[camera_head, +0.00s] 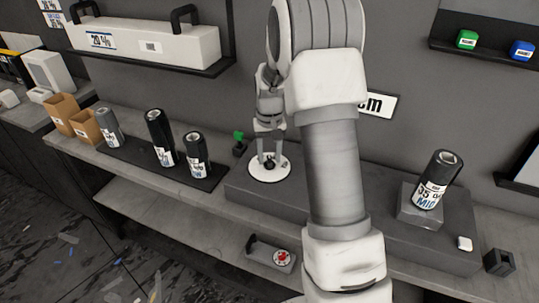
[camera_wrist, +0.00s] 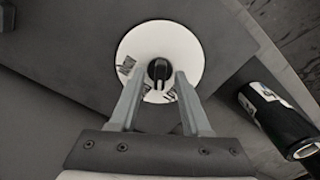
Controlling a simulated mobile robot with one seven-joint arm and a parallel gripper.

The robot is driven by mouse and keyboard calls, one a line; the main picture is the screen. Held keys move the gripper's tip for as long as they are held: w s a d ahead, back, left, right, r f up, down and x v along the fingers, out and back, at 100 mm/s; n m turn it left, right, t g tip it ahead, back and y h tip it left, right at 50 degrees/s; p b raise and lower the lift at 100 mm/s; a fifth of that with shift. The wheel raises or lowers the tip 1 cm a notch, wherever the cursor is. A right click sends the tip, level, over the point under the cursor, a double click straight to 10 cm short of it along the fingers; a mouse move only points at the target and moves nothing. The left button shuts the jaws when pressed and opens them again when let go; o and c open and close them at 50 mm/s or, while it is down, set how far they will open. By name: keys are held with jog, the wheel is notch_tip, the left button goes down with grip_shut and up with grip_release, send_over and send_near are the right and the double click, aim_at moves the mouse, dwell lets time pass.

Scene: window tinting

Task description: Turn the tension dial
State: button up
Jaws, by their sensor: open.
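A round white dial plate (camera_head: 261,178) with a black knob (camera_head: 269,163) at its middle sits on the left part of a dark raised block. My gripper (camera_head: 270,157) points down over this dial. In the wrist view, the white plate (camera_wrist: 150,34) carries dark markings around the black knob (camera_wrist: 159,70). My gripper (camera_wrist: 160,78) is open there, with one finger on each side of the knob; I cannot tell whether either finger touches it. The plate's lower edge is partly hidden by the fingers. Any lettering naming the dial is not readable.
Several dark rolls (camera_head: 160,138) stand on a mat to the left. A labelled roll (camera_head: 437,180) rests on a grey block at right; a dark roll (camera_wrist: 272,118) shows in the wrist view. A small green-topped item (camera_head: 239,142) is close left.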

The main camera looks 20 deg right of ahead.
grip_shut()
jog(key=shift+m, duration=0.3)
jog(key=shift+m+p, duration=0.3)
jog(key=shift+m, duration=2.3)
grip_release()
jog(key=shift+r, duration=0.15)
